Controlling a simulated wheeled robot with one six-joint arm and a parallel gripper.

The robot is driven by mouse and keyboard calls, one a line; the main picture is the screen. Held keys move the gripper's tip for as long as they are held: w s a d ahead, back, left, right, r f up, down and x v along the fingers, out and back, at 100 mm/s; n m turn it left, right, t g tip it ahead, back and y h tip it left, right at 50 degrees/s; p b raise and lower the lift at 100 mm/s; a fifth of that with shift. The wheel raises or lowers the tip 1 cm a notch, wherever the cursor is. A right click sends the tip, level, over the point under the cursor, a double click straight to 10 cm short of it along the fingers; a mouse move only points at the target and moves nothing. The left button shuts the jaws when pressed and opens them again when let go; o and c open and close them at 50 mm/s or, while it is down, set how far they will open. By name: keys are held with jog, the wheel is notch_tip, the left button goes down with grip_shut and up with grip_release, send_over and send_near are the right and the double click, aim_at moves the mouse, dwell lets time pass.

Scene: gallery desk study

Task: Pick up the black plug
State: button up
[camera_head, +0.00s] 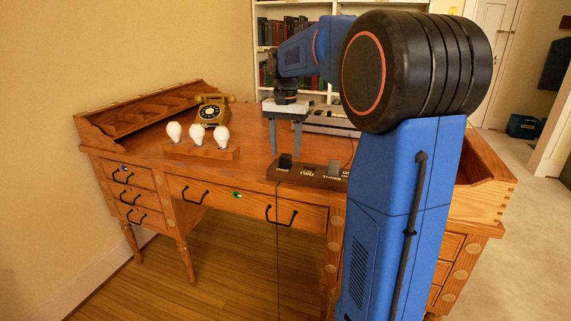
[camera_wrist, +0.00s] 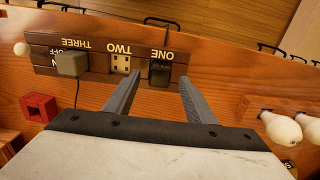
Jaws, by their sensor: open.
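The black plug (camera_wrist: 160,73) sits in the socket marked ONE on a dark wooden socket strip (camera_wrist: 96,75). In the head view the plug (camera_head: 285,161) stands at the left end of the strip, near the desk's front edge. My gripper (camera_head: 285,151) is open and empty, its two fingers pointing down above the desk, apparently behind the plug. In the wrist view my gripper (camera_wrist: 161,82) has a grey finger either side of the plug's line, with the tips just short of it. No contact shows.
A grey plug (camera_wrist: 70,64) with a cord sits at THREE; socket TWO (camera_wrist: 121,64) is empty. A red block (camera_wrist: 38,108) lies nearby. White bulbs (camera_head: 194,134) stand on a wooden base to the left, before a telephone (camera_head: 212,111). Bare desk lies between bulbs and strip.

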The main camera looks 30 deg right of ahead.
jog(key=shift+f, duration=0.65)
jog(key=c, duration=1.2)
jog(key=shift+r, duration=0.1)
